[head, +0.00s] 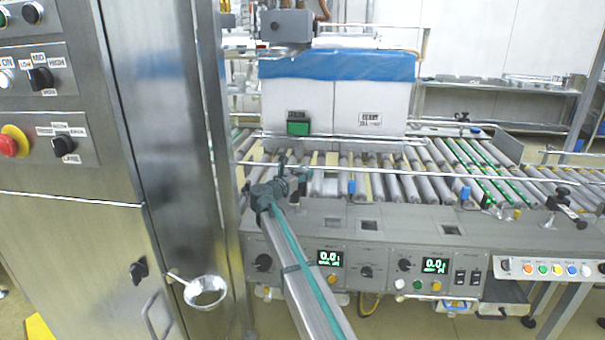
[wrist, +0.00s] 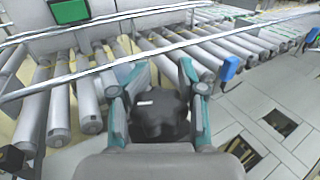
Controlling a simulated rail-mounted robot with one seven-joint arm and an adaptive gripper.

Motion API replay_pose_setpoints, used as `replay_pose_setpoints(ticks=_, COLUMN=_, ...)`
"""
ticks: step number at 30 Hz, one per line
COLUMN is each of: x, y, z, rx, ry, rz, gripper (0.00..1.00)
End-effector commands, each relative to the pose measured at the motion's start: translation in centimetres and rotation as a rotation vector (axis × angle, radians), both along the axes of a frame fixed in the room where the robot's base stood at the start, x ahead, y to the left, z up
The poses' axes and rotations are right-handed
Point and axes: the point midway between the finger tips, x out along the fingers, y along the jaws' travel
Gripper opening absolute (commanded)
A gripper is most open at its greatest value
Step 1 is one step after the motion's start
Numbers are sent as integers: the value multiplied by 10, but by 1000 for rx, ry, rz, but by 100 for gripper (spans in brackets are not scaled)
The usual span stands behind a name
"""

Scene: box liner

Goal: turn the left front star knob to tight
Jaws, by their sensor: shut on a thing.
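The left front star knob (wrist: 160,118) is black and lobed, with a short white mark on its top. It sits between the two fingers of my gripper (wrist: 160,100) in the wrist view, and the gripper is shut on it. In the head view my gripper (head: 284,187) is at the near edge of the roller conveyor, and my fingers mostly hide the knob there. The words for loose or tight cannot be read in either view.
A metal guide rail (head: 400,193) runs close past my gripper. Behind it a white box (head: 335,105) with a blue liner stands on the rollers. Another black star knob (head: 562,196) is at the front right. A steel cabinet (head: 165,120) stands close on the left.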

Motion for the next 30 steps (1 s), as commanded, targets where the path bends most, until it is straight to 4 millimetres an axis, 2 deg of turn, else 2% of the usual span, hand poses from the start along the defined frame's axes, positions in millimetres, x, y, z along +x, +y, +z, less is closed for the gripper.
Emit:
replay_pose_setpoints(ticks=1, x=-4, y=1, z=-4, rx=5, ry=4, rz=-1, gripper=5)
replay_pose_setpoints(ticks=24, x=-5, y=2, z=-4, rx=6, ry=4, rz=-4, gripper=5)
replay_pose_setpoints(ticks=25, x=-5, y=2, z=-4, rx=6, ry=4, rz=-4, gripper=41)
replay_pose_setpoints(ticks=27, x=-4, y=2, z=-4, rx=6, ry=4, rz=-4, gripper=52)
replay_pose_setpoints(ticks=30, x=-3, y=1, z=-3, rx=4, ry=2, rz=-4, gripper=52)
